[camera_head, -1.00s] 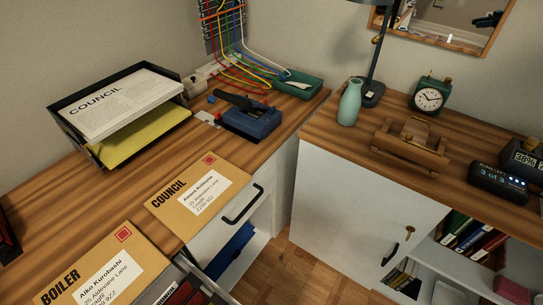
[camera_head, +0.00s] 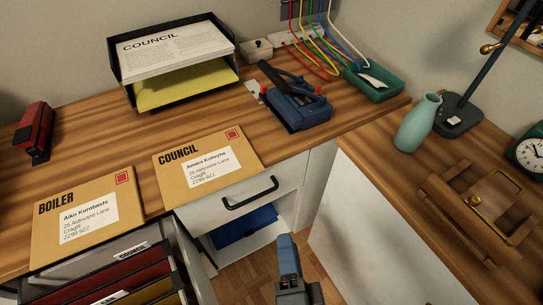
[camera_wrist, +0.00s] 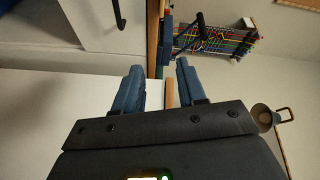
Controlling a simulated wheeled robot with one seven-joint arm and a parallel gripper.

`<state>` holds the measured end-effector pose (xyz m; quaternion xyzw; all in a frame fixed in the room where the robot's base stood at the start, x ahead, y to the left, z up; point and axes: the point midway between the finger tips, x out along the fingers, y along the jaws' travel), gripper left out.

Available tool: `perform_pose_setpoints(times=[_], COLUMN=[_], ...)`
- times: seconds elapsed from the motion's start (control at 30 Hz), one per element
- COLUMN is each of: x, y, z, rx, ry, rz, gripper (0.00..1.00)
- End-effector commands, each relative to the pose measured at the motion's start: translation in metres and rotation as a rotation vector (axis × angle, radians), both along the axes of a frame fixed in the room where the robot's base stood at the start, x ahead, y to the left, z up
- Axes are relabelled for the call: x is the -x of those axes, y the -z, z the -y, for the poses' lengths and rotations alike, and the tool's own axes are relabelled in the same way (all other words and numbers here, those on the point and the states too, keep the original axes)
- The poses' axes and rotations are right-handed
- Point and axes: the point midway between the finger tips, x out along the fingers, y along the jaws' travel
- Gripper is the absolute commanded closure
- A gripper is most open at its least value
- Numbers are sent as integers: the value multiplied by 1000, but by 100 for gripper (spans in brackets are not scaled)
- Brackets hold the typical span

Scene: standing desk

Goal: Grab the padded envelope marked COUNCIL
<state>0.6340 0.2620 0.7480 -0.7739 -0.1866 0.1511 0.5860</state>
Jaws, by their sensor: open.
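The padded envelope marked COUNCIL (camera_head: 207,167) lies flat on the wooden desk near its front edge, above the drawer with the black handle. It is tan with a white address label and a red stamp. A similar envelope marked BOILER (camera_head: 86,216) lies to its left, apart from it. My gripper (camera_head: 287,245) shows at the bottom of the head view, in front of the cabinet and right of the COUNCIL envelope. In the wrist view its two blue fingers (camera_wrist: 159,75) are apart with nothing held between them. The envelope is not recognisable in the wrist view.
An open drawer of hanging files (camera_head: 125,285) juts out below the envelopes. A black paper tray (camera_head: 117,75) with COUNCIL papers stands behind. A blue device (camera_head: 298,112), green tray (camera_head: 378,85) and teal vase (camera_head: 416,123) stand to the right. A red stapler-like object (camera_head: 35,130) is far left.

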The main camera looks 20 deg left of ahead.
Motion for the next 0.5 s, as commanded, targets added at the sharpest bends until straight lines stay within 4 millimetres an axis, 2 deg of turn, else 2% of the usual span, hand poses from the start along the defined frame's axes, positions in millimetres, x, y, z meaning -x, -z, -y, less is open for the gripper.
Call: perform_pose_setpoints(times=[0.03,0.1,0.2,0.3,0.5], x=[-8,-15,-20,-23,-35], y=[2,3,3,3,2], z=[-27,-55,-86,-104,-120], rx=[-54,-120,-187,-225,-242], ry=[-32,-62,-94,-113,-119], rz=[-19,-53,-92,-117,-128], gripper=[60,60,60,60,60])
